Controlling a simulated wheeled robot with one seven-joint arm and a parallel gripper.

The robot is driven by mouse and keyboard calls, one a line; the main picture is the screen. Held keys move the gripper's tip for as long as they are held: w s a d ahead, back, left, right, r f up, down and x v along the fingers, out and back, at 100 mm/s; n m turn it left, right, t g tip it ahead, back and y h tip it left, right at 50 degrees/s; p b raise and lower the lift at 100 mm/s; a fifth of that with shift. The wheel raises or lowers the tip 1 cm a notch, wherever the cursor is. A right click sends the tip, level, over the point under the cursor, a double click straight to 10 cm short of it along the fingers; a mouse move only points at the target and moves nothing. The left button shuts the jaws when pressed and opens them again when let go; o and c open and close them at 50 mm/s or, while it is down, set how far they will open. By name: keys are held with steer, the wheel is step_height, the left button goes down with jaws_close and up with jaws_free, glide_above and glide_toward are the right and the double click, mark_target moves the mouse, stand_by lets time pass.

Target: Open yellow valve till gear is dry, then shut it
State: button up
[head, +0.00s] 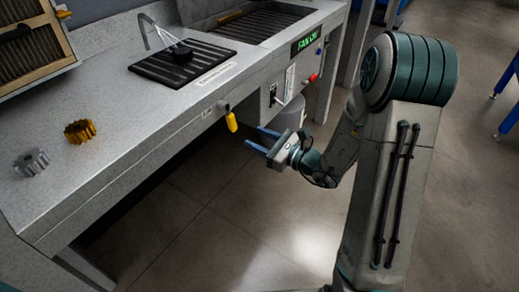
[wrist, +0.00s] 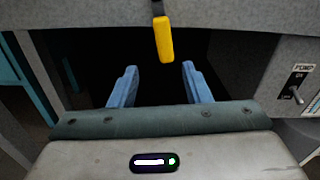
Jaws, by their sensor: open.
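The yellow valve handle (head: 231,121) hangs down from the bench's front edge, tilted slightly. In the wrist view the handle (wrist: 164,40) hangs ahead of my gripper (wrist: 159,70), roughly between the lines of the two blue fingers. In the head view my gripper (head: 259,140) is open and empty, just right of the handle and apart from it. A dark piece (head: 179,53) sits on a black ribbed grate (head: 160,68) under a thin curved pipe (head: 158,32); I cannot tell whether it is the gear or whether it is wet.
A yellow gear (head: 80,131) and a grey gear (head: 30,162) lie on the bench top (head: 120,110). A green display (head: 306,41) reads "FAN ON", with a red button (head: 313,77) below. A switch labelled pump (wrist: 297,88) is at right in the wrist view. Open floor lies before the bench.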

steer(key=s+r+n+g+h+p, duration=0.2)
steer(key=s+r+n+g+p, duration=0.4)
steer(key=s, duration=0.3)
steer(key=s+a+r+n+g+h+p, duration=0.1)
steer(key=s+r+n+g+h+p, duration=0.1)
steer(key=s+r+n+g+p, duration=0.4)
steer(key=shift+s+a+r+n, duration=0.15)
steer(key=shift+s+r+n, duration=0.85)
steer(key=shift+s+n, duration=1)
steer(key=shift+s, duration=0.2)
